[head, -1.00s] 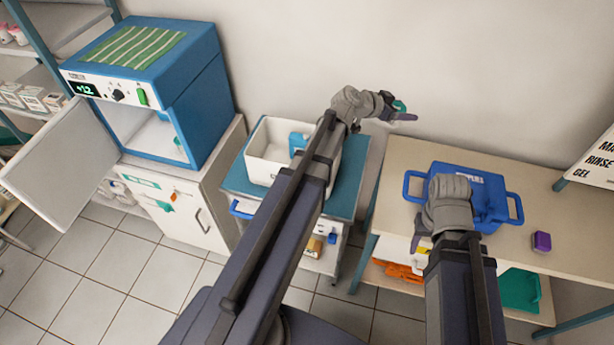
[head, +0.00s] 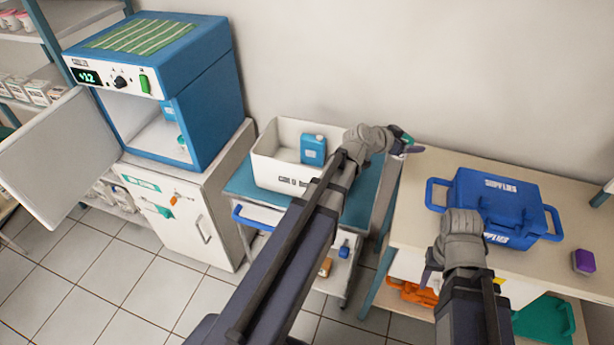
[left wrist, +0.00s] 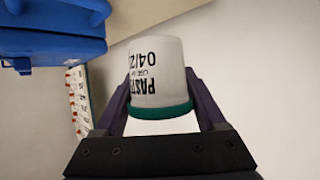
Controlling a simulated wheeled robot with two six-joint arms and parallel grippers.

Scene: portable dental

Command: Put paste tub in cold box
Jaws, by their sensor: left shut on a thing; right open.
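The paste tub is a white tub with a teal lid. In the left wrist view the paste tub (left wrist: 157,75) sits between the fingers of my left gripper (left wrist: 160,112). In the head view my left gripper (head: 407,147) is shut on it, in the air by the wall; the tub is mostly hidden there. The blue cabinet (head: 205,110) with a +12 display looks like the cold box. Its door (head: 55,155) stands open at the left, with small items inside. My right gripper (head: 430,270) is open and empty in front of the blue supplies box.
A white bin (head: 285,180) holding a blue bottle (head: 313,150) stands on a teal-topped cart (head: 245,187) between the cabinet and the table (head: 410,220). The supplies box (head: 495,205) and a purple block (head: 583,262) are on the table. Tiled floor lies open at lower left.

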